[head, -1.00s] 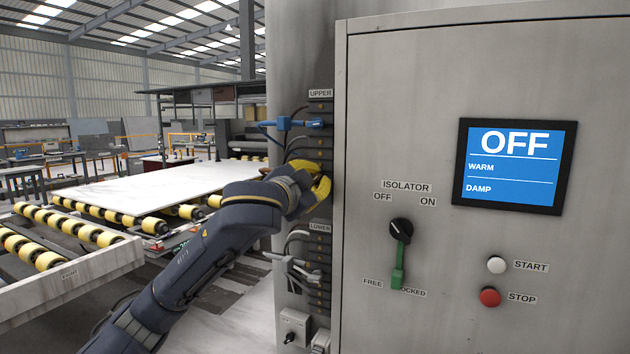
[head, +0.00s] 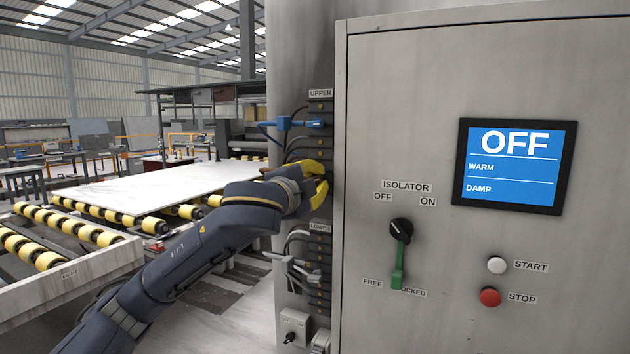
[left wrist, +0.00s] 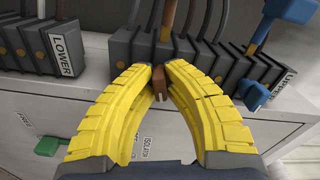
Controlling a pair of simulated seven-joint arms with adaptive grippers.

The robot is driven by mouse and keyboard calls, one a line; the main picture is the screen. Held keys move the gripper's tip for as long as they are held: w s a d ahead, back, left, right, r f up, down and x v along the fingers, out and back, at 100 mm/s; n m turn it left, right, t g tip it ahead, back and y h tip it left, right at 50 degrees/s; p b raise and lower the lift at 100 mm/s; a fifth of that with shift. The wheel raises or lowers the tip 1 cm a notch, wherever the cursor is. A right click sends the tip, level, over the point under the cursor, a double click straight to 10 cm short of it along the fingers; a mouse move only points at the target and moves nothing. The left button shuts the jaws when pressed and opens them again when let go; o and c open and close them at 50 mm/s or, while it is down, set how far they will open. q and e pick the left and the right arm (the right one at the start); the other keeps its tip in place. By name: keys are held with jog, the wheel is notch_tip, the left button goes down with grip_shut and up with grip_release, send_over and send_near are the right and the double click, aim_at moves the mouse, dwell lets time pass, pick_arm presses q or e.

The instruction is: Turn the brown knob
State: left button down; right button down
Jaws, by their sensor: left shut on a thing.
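The brown knob (left wrist: 158,86) is a small brown piece on the dark terminal row, seen in the left wrist view between my yellow fingertips. A brown cable (left wrist: 168,30) runs from the row just behind it. My left gripper (left wrist: 160,70) is shut on the knob, with the fingers bowed around it and the tips meeting near the row. In the head view the left gripper (head: 322,186) is at the strip between the UPPER and LOWER labels, and its fingers hide the knob there. My right gripper is in neither view.
Dark terminal blocks (head: 319,262) line the cabinet's side, with a blue lever (head: 290,124) above and grey plugs (head: 296,266) below. The cabinet front carries an isolator with a green handle (head: 398,266) and a screen (head: 515,165) reading OFF. A white slab (head: 145,190) lies on rollers at left.

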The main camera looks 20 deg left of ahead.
pick_arm(q)
jog(key=shift+m, duration=0.5)
jog(key=c, duration=1.5)
grip_release()
jog(key=shift+o, duration=0.2)
jog(key=shift+s, duration=0.1)
jog(key=s+a, duration=0.1)
jog(key=s, duration=1)
jog(key=shift+s+a, duration=0.3)
jog(key=shift+s, duration=0.05)
jog(key=shift+f, duration=0.1)
